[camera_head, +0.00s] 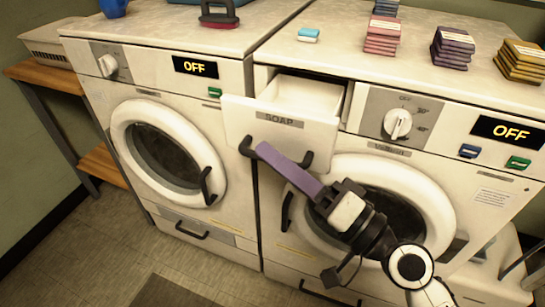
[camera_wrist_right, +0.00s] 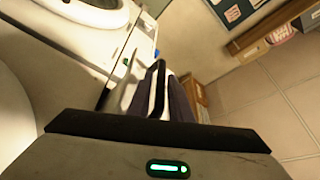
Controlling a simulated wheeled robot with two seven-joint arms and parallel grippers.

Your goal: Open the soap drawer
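The soap drawer (camera_head: 281,125), a white front labelled SOAP, stands partly pulled out of the right-hand washing machine, and its hollow inside shows from above. Its black bar handle (camera_head: 308,161) runs across the lower front. My right gripper (camera_head: 264,150) reaches up from the lower right with long purple fingers at this handle; the upper finger hides part of the bar. In the right wrist view the black handle (camera_wrist_right: 159,78) lies between the two dark fingers, which appear closed around it; the contact itself is hard to see. My left gripper is not in view.
The left washer (camera_head: 225,125) stands beside the right one; both displays read OFF. Round doors (camera_head: 165,150) with black handles sit below. Stacked packets (camera_head: 383,36) and a light-blue-and-white block (camera_head: 308,35) lie on top.

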